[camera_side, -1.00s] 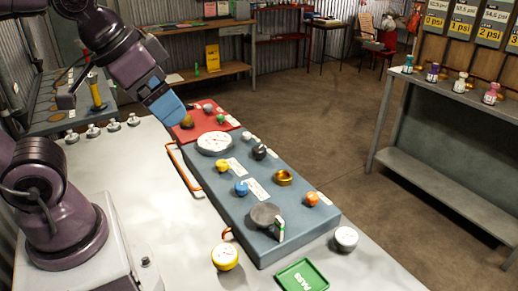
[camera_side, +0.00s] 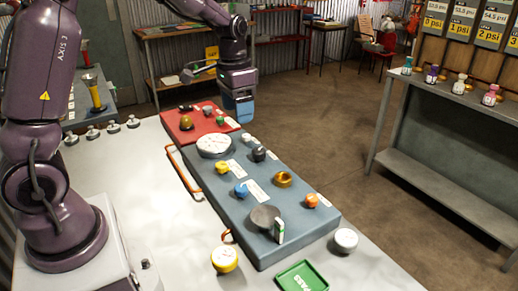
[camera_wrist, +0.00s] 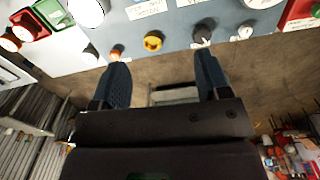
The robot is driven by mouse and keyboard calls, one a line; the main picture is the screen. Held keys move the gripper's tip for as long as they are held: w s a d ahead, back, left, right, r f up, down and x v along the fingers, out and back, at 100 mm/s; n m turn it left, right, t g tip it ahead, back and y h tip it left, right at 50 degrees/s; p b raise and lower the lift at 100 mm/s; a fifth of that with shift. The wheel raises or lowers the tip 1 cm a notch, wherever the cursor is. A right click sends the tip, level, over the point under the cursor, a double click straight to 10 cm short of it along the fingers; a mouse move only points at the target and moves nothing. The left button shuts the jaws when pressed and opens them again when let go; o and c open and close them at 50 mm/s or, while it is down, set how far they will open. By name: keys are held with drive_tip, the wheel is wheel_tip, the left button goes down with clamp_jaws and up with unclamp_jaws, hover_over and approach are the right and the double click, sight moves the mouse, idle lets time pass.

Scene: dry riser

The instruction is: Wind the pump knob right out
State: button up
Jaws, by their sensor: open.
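The blue-grey panel (camera_side: 235,211) carries several knobs, and I cannot tell which is the pump knob because the labels are too small to read. A black knob (camera_side: 259,153), a brass knob (camera_side: 283,179), an orange knob (camera_side: 312,200), a yellow knob (camera_side: 222,167) and a blue knob (camera_side: 241,190) stand on it. My gripper (camera_side: 239,115) is above the panel's far right edge, near the red section. In the wrist view my gripper (camera_wrist: 160,62) is open and empty. The brass knob (camera_wrist: 153,41) shows beyond the gap, with the black knob (camera_wrist: 202,35) near the right fingertip.
A white gauge (camera_side: 214,144) sits near the red section (camera_side: 185,131), which bears small knobs. An orange handle (camera_side: 183,170) runs along the panel's left side. A yellow gauge (camera_side: 225,258), a white-topped one (camera_side: 346,239) and a green tray (camera_side: 302,276) are in front.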

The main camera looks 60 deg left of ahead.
sight(259, 150)
drive_tip(key=w+a+f+m, duration=0.6)
drive_tip(key=w+a+m, duration=0.1)
drive_tip(key=w+m, duration=0.25)
drive_tip(key=f, duration=1.2)
drive_tip(key=shift+w+d+f, duration=0.15)
drive_tip(key=shift+w+f, duration=0.05)
drive_tip(key=shift+f, duration=0.05)
drive_tip(key=c, duration=0.9)
